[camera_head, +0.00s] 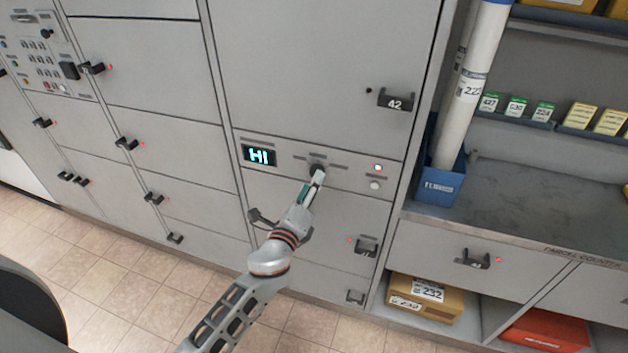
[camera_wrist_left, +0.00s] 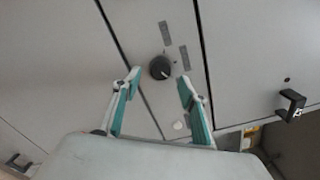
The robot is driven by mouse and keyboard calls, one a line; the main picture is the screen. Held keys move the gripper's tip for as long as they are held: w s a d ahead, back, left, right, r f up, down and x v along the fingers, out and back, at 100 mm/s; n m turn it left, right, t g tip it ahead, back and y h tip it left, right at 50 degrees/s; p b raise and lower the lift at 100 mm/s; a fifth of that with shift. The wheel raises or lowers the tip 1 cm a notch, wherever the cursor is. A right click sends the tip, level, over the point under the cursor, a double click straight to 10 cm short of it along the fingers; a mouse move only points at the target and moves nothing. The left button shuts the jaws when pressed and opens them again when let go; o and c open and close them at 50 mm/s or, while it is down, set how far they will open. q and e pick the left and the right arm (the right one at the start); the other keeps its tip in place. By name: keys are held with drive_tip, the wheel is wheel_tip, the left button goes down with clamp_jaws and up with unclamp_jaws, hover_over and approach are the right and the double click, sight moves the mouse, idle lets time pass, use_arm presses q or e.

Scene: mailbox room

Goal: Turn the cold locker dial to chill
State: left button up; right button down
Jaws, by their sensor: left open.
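The dial (camera_head: 317,168) is a dark round knob on a narrow grey panel of the locker wall. In the left wrist view the dial (camera_wrist_left: 160,67) shows whole, with a pale pointer line and small grey labels beside it. My left gripper (camera_head: 318,178) reaches up to the dial and partly covers it in the head view. In the left wrist view the left gripper (camera_wrist_left: 158,80) is open, with the dial just beyond and between its fingertips. I cannot tell whether it touches. The display (camera_head: 259,155) left of the dial reads "HI". My right gripper is not in view.
A small red light (camera_head: 377,167) and a white button (camera_head: 376,185) sit right of the dial. A locker handle marked 42 (camera_head: 395,99) sticks out above. A blue bin (camera_head: 440,180) with white tubes stands on the counter at right. Tiled floor (camera_head: 130,270) is open below.

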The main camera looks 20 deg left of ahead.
use_arm(q)
drive_tip(key=s, duration=0.9)
drive_tip(key=shift+a, duration=0.15)
